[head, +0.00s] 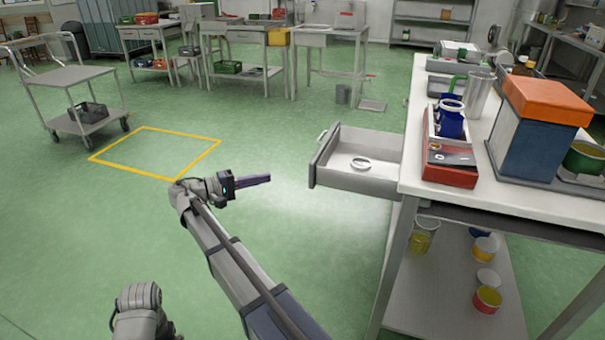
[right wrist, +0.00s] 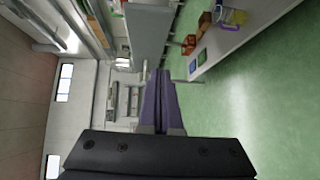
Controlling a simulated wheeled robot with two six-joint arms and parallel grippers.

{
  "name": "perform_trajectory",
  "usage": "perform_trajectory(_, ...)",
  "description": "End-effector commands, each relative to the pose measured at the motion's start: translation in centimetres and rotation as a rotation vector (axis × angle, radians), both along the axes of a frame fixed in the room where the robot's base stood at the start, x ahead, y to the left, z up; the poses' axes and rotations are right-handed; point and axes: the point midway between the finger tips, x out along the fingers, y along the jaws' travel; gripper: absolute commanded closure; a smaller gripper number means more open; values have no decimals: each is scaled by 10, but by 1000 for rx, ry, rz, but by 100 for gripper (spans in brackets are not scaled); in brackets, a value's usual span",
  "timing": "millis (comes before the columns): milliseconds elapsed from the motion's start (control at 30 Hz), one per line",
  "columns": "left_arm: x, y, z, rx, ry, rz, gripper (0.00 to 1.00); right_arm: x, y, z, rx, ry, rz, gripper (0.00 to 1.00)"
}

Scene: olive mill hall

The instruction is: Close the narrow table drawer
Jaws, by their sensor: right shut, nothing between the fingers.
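The narrow drawer (head: 358,172) sticks far out from the left side of the white-topped table (head: 485,192) in the head view. Its pull handle (head: 321,136) is on its left-hand front. A small white ring-shaped item (head: 361,163) lies inside. My right gripper (head: 266,179) is shut and empty, to the left of the drawer front and clearly apart from it, pointing towards it. Its purple fingers also show pressed together in the right wrist view (right wrist: 157,78). A grey panel at the top of that view may be the drawer; I cannot tell. My left gripper is not visible.
On the table are a red box (head: 450,172), a blue mug (head: 450,118) and an orange-lidded box (head: 535,130). Several tins stand on the lower shelf (head: 432,285). A trolley (head: 72,78) and a yellow floor outline (head: 132,174) are at left. The floor around the drawer front is clear.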

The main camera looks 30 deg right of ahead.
Motion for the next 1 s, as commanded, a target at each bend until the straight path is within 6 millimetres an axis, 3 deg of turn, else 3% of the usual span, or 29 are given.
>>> perform_trajectory(100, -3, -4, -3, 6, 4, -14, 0, 9, 4, 11, -64, -6, -8, 100)
perform_trajectory(367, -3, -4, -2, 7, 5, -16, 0, 8, -1, 15, -81, -8, -12, 100)
perform_trajectory(900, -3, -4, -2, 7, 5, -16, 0, -5, -99, 14, -79, -7, -12, 100)
perform_trajectory(1000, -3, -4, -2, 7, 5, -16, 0, -21, -106, 14, -79, -7, -11, 100)
